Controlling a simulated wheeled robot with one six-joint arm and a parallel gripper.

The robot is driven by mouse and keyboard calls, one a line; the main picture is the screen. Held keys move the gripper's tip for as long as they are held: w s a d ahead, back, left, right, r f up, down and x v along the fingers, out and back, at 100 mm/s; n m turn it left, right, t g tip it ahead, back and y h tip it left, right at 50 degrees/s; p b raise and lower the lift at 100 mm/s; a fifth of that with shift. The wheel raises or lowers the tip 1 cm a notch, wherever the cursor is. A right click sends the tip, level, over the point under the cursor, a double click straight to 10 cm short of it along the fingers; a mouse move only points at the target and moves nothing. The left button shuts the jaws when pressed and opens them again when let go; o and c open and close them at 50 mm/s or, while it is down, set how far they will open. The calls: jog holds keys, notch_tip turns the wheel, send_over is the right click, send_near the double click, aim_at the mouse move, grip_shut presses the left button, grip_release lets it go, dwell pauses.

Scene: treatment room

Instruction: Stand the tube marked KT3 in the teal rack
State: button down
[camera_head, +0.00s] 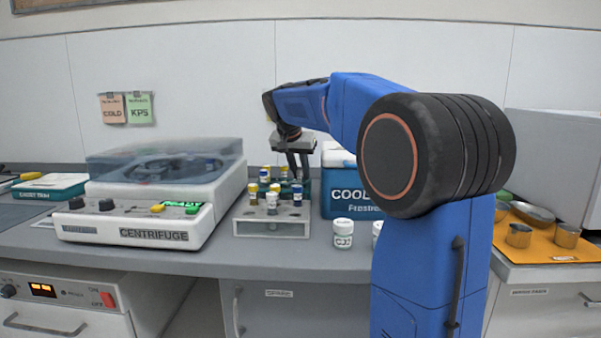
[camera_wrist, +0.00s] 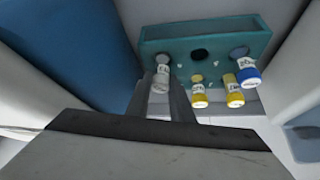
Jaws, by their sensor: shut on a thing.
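The teal rack (camera_wrist: 180,46) lies ahead of my gripper in the wrist view, with a row of round holes; the middle hole looks empty. My gripper (camera_wrist: 167,84) is shut on a pale-capped tube (camera_wrist: 160,76) at the rack's left hole. I cannot tell whether the tube's lower end is inside the hole, and its marking is not readable. In the head view my gripper (camera_head: 298,172) points down over the tubes, and the held tube cannot be made out there. Yellow-capped tubes (camera_wrist: 199,98) and a blue-capped tube (camera_wrist: 248,75) stand to the right in the wrist view.
A white rack (camera_head: 245,228) with several capped tubes stands in front of my gripper. The centrifuge (camera_head: 150,235) is at left, a blue cooler box (camera_head: 340,201) at right. A white jar (camera_head: 343,233) stands near the counter's front. An orange mat (camera_head: 540,235) is far right.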

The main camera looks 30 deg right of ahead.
jog(key=shift+f, duration=0.15)
jog(key=c, duration=1.6)
grip_release()
jog(key=shift+o, duration=0.2)
jog(key=v, duration=1.2)
jog(key=shift+r, duration=0.2)
